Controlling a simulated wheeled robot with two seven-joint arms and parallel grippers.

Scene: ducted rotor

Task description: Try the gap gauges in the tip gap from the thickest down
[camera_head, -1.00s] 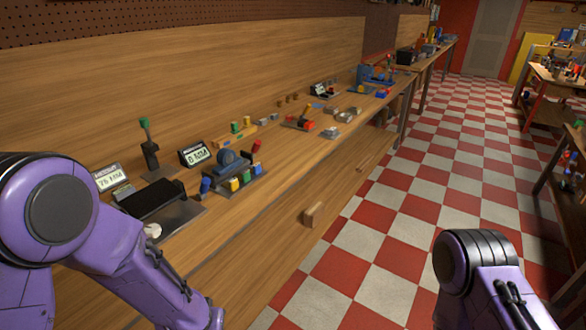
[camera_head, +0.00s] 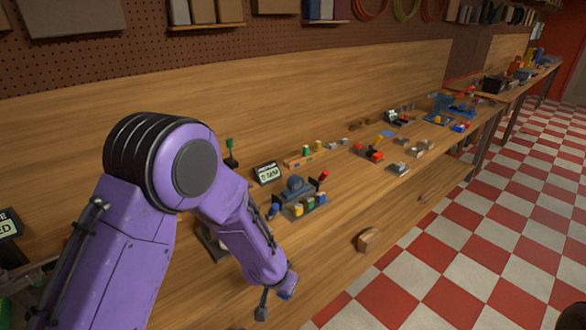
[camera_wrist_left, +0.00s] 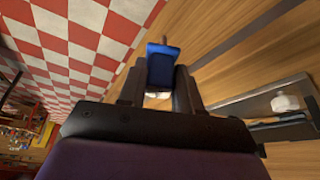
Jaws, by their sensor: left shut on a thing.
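My left gripper (camera_wrist_left: 158,86) is shut on a blue piece (camera_wrist_left: 161,66), seen between its two fingers in the left wrist view. A thin tip sticks out beyond the piece. In the head view a bit of blue (camera_head: 288,288) shows at the end of my left arm, in front of the bench. A grey rack on the bench holds small yellow (camera_head: 298,210) and green (camera_head: 309,205) pieces, with a blue one (camera_head: 272,211) at its left end. A round dark blue part (camera_head: 296,186) stands behind them. I cannot make out the tip gap. My right gripper is out of view.
A small display (camera_head: 267,173) stands behind the rack. More fixtures, including a red-and-grey one (camera_head: 370,153), stand farther along.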

